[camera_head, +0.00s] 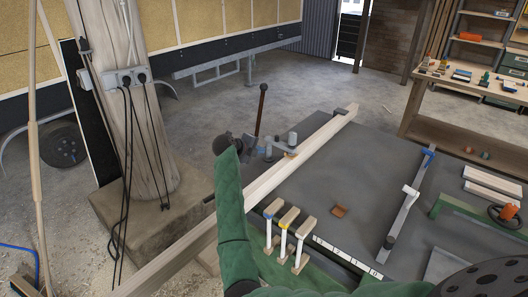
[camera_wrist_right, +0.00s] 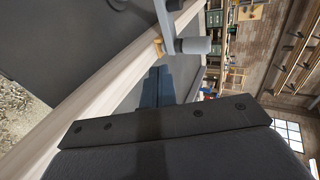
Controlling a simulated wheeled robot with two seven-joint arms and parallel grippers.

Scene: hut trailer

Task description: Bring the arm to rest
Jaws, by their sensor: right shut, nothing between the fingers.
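My right arm, in a green sleeve, reaches up from the bottom middle of the head view. Its dark end with the right gripper (camera_head: 223,143) is left of the long pale wooden beam (camera_head: 262,186), near the grey clamp (camera_head: 268,147). The right gripper is shut and empty; its fingertips are hard to make out. In the right wrist view, its dark bolted plate and grey body fill the bottom. The beam also shows there (camera_wrist_right: 95,104), running diagonally, with the clamp's grey cylinder (camera_wrist_right: 193,46) ahead. My left gripper is in neither view.
The grey workbench (camera_head: 333,178) carries three wood-topped clamps (camera_head: 285,231), a small brown block (camera_head: 339,211) and a bar clamp (camera_head: 405,208). A thick wooden post (camera_head: 135,110) with cables stands left. A shelf bench (camera_head: 470,85) stands at the right. Floor behind is mostly clear.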

